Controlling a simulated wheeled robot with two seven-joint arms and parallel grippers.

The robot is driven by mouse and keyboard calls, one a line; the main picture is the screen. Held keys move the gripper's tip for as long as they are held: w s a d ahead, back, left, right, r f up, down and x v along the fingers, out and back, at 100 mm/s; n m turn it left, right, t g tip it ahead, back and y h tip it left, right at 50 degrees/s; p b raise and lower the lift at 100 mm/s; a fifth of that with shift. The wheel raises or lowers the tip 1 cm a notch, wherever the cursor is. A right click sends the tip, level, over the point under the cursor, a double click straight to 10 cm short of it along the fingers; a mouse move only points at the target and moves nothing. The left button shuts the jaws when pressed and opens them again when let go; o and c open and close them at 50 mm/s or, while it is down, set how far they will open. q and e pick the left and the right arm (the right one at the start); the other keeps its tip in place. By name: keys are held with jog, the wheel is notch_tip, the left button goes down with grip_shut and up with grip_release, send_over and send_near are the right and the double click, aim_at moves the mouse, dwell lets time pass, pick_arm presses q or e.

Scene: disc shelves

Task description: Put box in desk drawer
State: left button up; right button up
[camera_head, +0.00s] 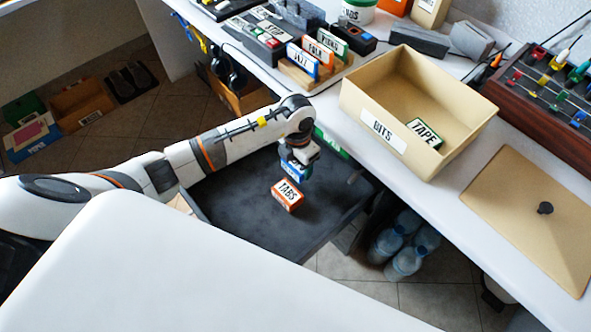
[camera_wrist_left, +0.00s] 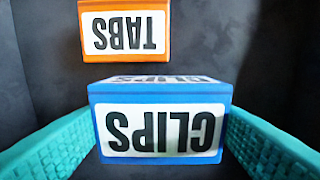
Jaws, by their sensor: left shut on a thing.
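My left gripper (camera_head: 299,158) is shut on a blue box (camera_head: 292,171) with a white label. The label reads CLIPS, upside down, in the left wrist view (camera_wrist_left: 162,130), with a teal finger at each side of the box. The gripper is over the open dark grey desk drawer (camera_head: 235,215). An orange box (camera_head: 287,196) labelled TABS lies in the drawer, close to the blue one. Whether the blue box touches the drawer floor I cannot tell. My right gripper is not in view.
A tan bin (camera_head: 410,85) labelled BITS stands on the white desk above the drawer, with a green TAPE box (camera_head: 424,135) in it. A tan lid (camera_head: 530,200) lies to its right. Water bottles (camera_head: 405,245) stand on the floor beside the drawer. The drawer's left part is clear.

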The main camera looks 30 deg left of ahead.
aim_at(297, 170)
pick_arm(q)
notch_tip(297, 170, down, 3)
jog(key=shift+f+b, duration=0.15)
jog(key=shift+b, duration=0.15)
jog(key=shift+f, duration=0.55)
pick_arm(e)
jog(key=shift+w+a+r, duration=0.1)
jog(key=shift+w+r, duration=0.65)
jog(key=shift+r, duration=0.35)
pick_arm(q)
jog(key=shift+f, duration=0.1)
jog(key=o, duration=1)
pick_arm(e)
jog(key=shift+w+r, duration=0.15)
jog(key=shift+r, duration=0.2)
